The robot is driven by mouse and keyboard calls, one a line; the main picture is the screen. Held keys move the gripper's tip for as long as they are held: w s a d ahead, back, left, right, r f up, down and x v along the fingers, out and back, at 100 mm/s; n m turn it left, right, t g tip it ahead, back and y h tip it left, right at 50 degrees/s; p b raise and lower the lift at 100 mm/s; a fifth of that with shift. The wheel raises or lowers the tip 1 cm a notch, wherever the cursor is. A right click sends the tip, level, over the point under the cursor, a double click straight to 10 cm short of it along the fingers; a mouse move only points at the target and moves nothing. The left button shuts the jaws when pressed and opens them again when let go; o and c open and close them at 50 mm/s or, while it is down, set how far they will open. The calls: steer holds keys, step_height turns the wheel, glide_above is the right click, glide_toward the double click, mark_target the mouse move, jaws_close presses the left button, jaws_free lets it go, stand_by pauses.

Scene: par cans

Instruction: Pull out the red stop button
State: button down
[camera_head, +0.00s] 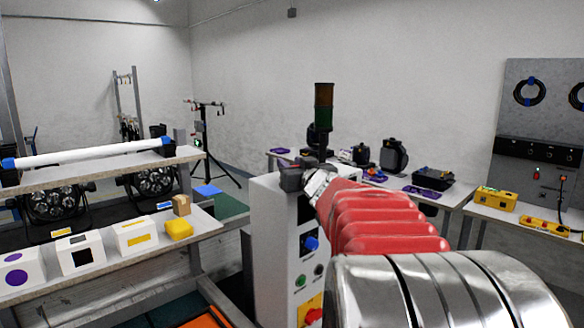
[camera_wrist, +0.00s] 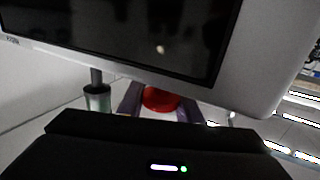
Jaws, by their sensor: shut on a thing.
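A red stop button (camera_head: 313,317) on a yellow plate shows low on the front of the grey cabinet (camera_head: 265,240), cut by the bottom edge of the head view. My gripper (camera_head: 303,178) is much higher in that picture, by the cabinet's top, in front of the stack light (camera_head: 323,108). In the wrist view my gripper (camera_wrist: 160,105) is shut on a rounded red thing (camera_wrist: 160,98) between its two fingers. I cannot tell whether it is the same button; its base is hidden.
A blue knob (camera_head: 311,243) and a green button (camera_head: 300,281) are on the cabinet front. A dark screen (camera_wrist: 130,30) fills the top of the wrist view. A shelf (camera_head: 110,262) with boxes stands left. A table (camera_head: 530,218) with yellow devices stands right.

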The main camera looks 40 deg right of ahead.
steer(key=shift+r, duration=0.25)
steer(key=c, duration=1.5)
jaws_free()
steer(key=shift+c, duration=0.2)
steer(key=shift+o, duration=1.4)
steer(key=shift+f, duration=0.1)
steer(key=shift+s, duration=0.15)
steer(key=v, duration=1.3)
steer(key=shift+s, duration=0.3)
steer(key=shift+a, duration=0.25)
